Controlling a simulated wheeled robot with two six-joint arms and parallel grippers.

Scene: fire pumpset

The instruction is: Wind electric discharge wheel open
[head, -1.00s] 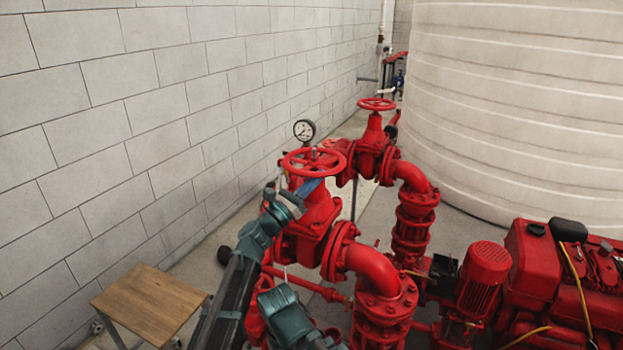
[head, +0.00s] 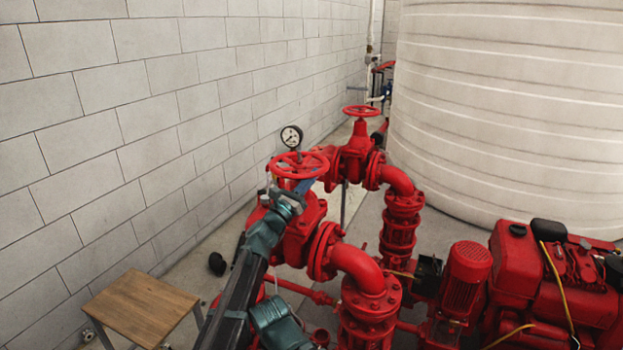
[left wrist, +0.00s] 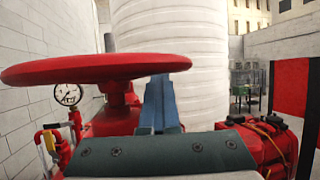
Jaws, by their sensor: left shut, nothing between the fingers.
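The near red handwheel (head: 298,165) tops a red valve on the pump pipework, close to the wall. In the left wrist view its rim (left wrist: 95,68) spans the left and middle of the picture. My left gripper (head: 305,185) has blue fingers, shut and empty, just below the wheel's right side. In the left wrist view the fingers (left wrist: 160,100) point away from the camera and their tips reach the rim's right part. I cannot tell whether they touch it. A second red handwheel (head: 360,110) stands farther back. My right gripper is not in view.
A pressure gauge (head: 291,137) stands behind the near wheel. The block wall (head: 130,150) is on the left and a large white tank (head: 510,110) is at the back right. A wooden-topped stool (head: 140,308) is at the lower left. The red engine (head: 545,285) is at right.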

